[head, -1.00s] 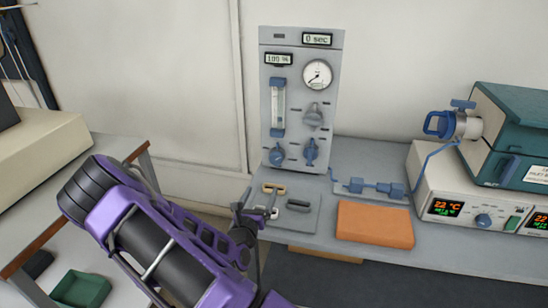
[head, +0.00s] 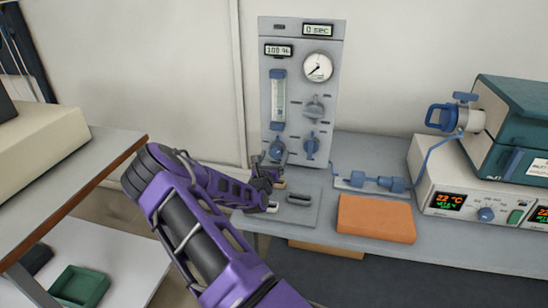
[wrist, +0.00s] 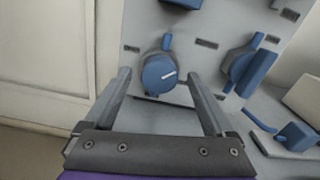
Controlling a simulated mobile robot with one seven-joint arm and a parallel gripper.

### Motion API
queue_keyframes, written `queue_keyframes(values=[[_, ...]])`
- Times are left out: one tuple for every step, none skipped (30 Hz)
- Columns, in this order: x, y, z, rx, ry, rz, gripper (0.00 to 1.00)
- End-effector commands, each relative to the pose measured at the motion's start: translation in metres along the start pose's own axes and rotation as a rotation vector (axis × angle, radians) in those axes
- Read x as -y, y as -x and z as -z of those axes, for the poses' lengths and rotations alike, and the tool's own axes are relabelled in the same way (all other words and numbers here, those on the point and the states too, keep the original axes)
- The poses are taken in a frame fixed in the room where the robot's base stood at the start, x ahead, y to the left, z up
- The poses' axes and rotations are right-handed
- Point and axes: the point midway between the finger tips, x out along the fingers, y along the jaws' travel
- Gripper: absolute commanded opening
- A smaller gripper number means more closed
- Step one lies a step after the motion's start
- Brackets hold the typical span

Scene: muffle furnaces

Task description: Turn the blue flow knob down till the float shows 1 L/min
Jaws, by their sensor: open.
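The float inside the tube is too small to read. My gripper (head: 267,168) is open and empty, just below and in front of the knob. In the wrist view its fingers (wrist: 159,82) lie left and right of the knob, apparently short of it.
A second blue valve (wrist: 242,68) is close right of my right finger. A flat plate with handles (head: 300,205) lies below the panel. An orange block (head: 376,218), a blue inline fitting (head: 370,183) and a furnace (head: 510,135) stand to the right.

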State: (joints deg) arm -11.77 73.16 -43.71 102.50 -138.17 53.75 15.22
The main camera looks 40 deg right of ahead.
Motion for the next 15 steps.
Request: queue_keyframes(values=[[0.0001,-0.0029,0.0004,0.0,0.001,0.0,0.89],[0.0001,-0.0039,0.0003,0.0,0.001,0.0,0.89],[0.0001,-0.005,0.0001,0.0,0.001,0.0,0.89],[0.0,-0.0054,0.0,0.0,0.001,-0.001,0.89],[0.0,-0.0057,-0.0001,0.0,0.001,-0.001,0.89],[0.0,-0.0058,-0.0002,0.0,0.001,-0.001,0.89],[0.0,-0.0058,-0.0002,0.0,0.001,-0.001,0.89],[0.0001,-0.0057,-0.0002,0.0,0.001,-0.001,0.89],[0.0001,-0.0056,-0.0002,0.0,0.001,0.0,0.89],[0.0001,-0.0056,-0.0002,0.0,0.001,0.0,0.89],[0.0001,-0.0055,-0.0002,0.0,0.001,0.0,0.87],[0.0001,-0.0055,-0.0002,0.0,0.001,0.0,0.8],[0.0001,-0.0054,-0.0001,0.0,0.001,0.0,0.74],[0.0001,-0.0054,-0.0001,0.0,0.001,0.0,0.69],[0.0002,-0.0054,-0.0001,0.0,0.001,0.0,0.62]])
